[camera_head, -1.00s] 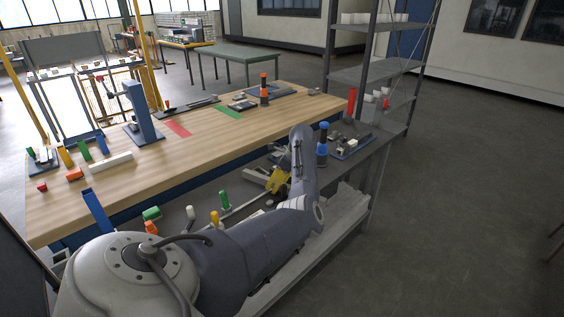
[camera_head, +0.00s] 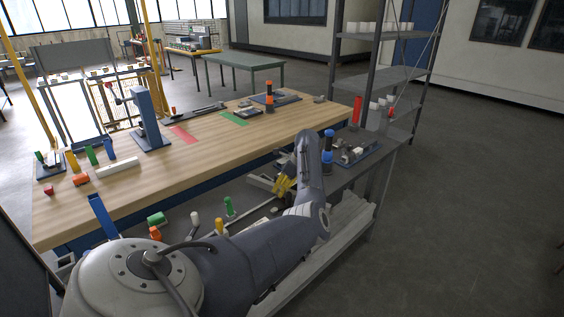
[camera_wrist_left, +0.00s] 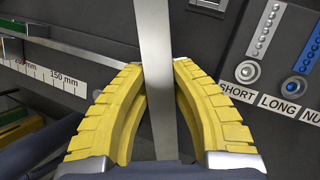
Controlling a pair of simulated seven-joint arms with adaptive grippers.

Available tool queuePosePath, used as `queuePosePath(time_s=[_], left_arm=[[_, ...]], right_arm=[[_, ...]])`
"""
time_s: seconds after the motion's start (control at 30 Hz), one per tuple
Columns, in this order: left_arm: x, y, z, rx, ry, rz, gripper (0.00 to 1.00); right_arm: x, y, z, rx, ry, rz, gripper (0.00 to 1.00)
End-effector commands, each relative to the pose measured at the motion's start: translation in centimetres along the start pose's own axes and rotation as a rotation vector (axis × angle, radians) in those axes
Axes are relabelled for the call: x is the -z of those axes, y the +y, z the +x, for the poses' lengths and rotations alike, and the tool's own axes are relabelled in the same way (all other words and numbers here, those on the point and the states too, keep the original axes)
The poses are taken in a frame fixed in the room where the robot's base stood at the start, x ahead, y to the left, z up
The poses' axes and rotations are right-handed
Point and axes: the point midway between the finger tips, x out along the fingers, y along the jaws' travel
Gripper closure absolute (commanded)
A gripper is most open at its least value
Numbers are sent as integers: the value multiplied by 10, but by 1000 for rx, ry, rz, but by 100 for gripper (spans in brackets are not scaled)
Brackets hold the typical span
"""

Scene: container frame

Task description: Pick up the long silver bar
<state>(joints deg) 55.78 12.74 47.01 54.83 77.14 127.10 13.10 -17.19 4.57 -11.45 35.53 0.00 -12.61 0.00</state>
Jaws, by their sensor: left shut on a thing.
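My left gripper has yellow ribbed fingers and shows small in the head view (camera_head: 284,186), over the dark lower bench behind my forearm. In the left wrist view the same gripper (camera_wrist_left: 162,75) is shut on a long silver bar (camera_wrist_left: 155,30). The bar is flat and runs from the top edge down between the fingers. Its upper end is cut off by the picture. I cannot pick out the bar clearly in the head view. My right gripper is not in view.
In the left wrist view, a label strip reading SHORT and LONG (camera_wrist_left: 262,100) lies right of the fingers, beside metal plates with bolts. A ruler strip (camera_wrist_left: 55,77) is at left. The wooden table (camera_head: 150,185) lies behind my arm. A blue-capped bottle (camera_head: 327,150) stands near my forearm.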

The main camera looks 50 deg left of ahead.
Motion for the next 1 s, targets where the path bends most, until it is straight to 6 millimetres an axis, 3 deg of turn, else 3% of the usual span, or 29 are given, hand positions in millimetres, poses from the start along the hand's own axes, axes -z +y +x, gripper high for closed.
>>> queuePosePath(time_s=[0.27,0.7,1.0], left_arm=[[-16,7,-41,6,3,-3,100],[-52,26,-128,5,2,-2,100],[-67,34,-163,3,1,-2,100]], right_arm=[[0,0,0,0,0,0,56],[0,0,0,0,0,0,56],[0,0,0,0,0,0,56]])
